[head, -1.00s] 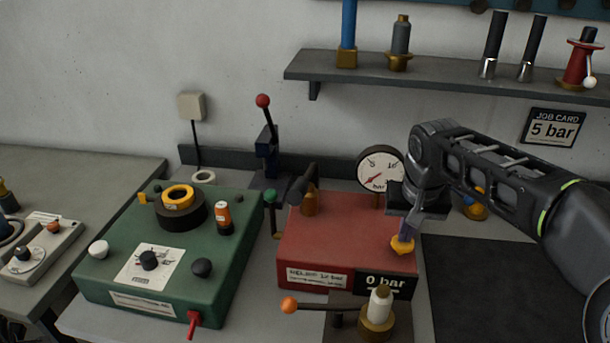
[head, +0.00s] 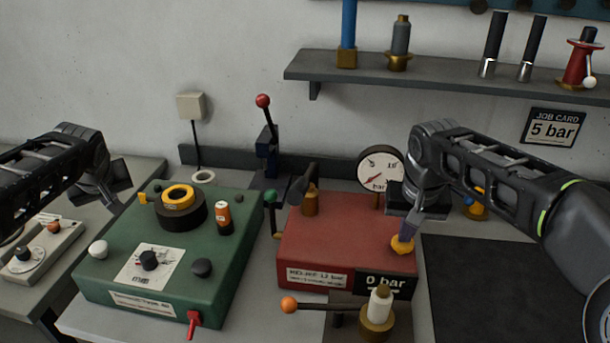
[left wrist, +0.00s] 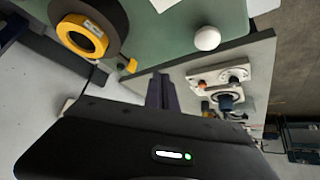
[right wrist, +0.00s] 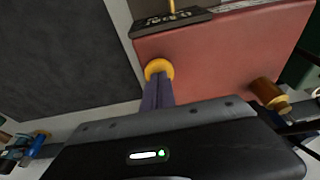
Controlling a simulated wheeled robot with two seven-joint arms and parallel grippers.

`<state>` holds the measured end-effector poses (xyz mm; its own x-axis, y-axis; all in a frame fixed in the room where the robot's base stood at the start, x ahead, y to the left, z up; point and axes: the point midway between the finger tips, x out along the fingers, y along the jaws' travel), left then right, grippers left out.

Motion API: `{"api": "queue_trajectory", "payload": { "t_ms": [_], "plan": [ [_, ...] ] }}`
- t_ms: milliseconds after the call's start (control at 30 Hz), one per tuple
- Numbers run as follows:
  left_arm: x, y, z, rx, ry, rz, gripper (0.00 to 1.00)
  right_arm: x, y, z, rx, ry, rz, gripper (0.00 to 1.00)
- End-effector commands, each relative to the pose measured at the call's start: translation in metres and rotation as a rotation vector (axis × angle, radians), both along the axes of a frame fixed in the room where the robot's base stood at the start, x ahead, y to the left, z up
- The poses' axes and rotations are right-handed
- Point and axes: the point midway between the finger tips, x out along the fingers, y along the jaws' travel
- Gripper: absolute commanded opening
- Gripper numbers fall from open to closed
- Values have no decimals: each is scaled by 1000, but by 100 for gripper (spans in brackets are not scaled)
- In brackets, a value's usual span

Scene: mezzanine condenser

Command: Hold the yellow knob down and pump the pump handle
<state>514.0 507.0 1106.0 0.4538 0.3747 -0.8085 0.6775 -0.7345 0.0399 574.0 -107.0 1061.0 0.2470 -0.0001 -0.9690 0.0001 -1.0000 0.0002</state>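The yellow knob (head: 402,246) is on the right front of the red box (head: 345,232). My right gripper (head: 406,236) is shut, its fingertips down on the knob; the knob also shows at the fingertips in the right wrist view (right wrist: 158,68). Whether the knob is pressed in, I cannot tell. A dark-gripped handle (head: 303,184) tilts beside a brass post (head: 311,203) at the box's back left; it looks like the pump handle. My left gripper (head: 115,203) is shut and empty, left of the green box, apart from the handle.
The round gauge (head: 381,168) has its needle low; the sign reads 0 bar (head: 385,284). The job card (head: 554,127) reads 5 bar. The green box (head: 230,255) with knobs and a red-balled lever (head: 263,102) stand between my left gripper and the handle.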

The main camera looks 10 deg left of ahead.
Motion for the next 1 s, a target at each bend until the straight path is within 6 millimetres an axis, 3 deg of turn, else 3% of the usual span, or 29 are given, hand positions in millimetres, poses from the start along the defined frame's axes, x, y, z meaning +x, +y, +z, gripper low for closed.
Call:
{"api": "queue_trajectory", "payload": {
  "t_ms": [33, 100, 300, 467, 600, 800, 1000],
  "plan": [
    [12, -26, 10, -4, -6, -48, 0, 0, 0, -1, -1, 2, 0, 0],
    [22, -61, 23, -8, -6, -109, 0, 0, 0, -1, -1, 2, 0, 0],
    [37, -161, 62, -12, -10, -283, 0, 0, 0, -1, 0, 2, 0, 0],
    [31, -241, 93, -4, -10, -427, 0, 0, 0, -1, -1, 1, 0, 0],
    [13, -307, 120, 9, -9, -551, 0, 0, 0, -1, -1, 1, 0, 0],
    [-19, -373, 147, 33, -7, -685, 0, 0, 0, -1, -1, 1, 0, 0],
    [-36, -398, 157, 45, -7, -741, 0, 0, 0, -1, -1, 1, 0, 0]
  ]
}}
